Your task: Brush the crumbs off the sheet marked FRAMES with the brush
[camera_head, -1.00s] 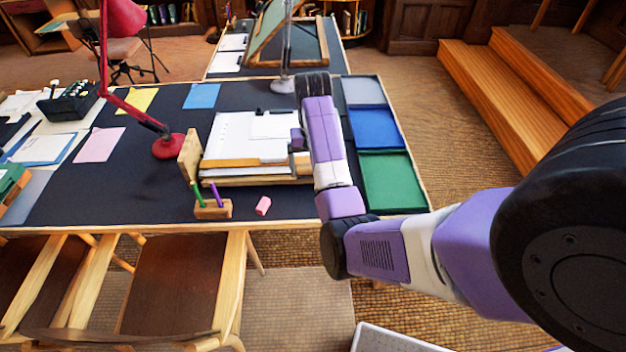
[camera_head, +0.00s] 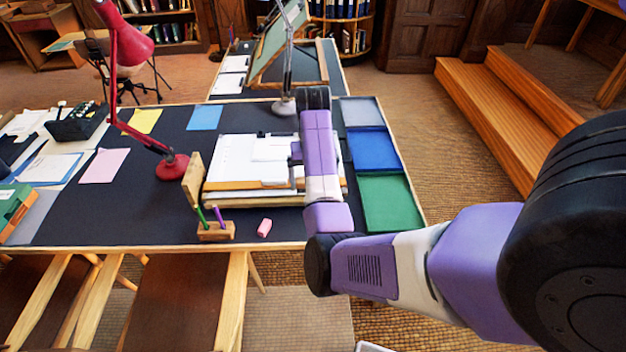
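My arm reaches over the dark desk (camera_head: 120,215). A small part of my gripper (camera_head: 293,172) shows at the left side of my forearm, over a stack of white sheets (camera_head: 232,158) on a wooden board. My forearm hides the rest, so its fingers and anything between them cannot be made out. Loose sheets lie on the desk: pink (camera_head: 100,166), yellow (camera_head: 144,121) and blue (camera_head: 205,117). No lettering is readable, so I cannot tell which sheet is marked FRAMES. I cannot make out crumbs or pick out the brush.
A red lamp (camera_head: 172,167) stands left of the stack. An upright wooden piece (camera_head: 192,180), a pen holder (camera_head: 216,232) and a pink eraser (camera_head: 264,228) are near the stack. Grey (camera_head: 361,111), blue (camera_head: 374,150) and green (camera_head: 390,203) trays line the right edge.

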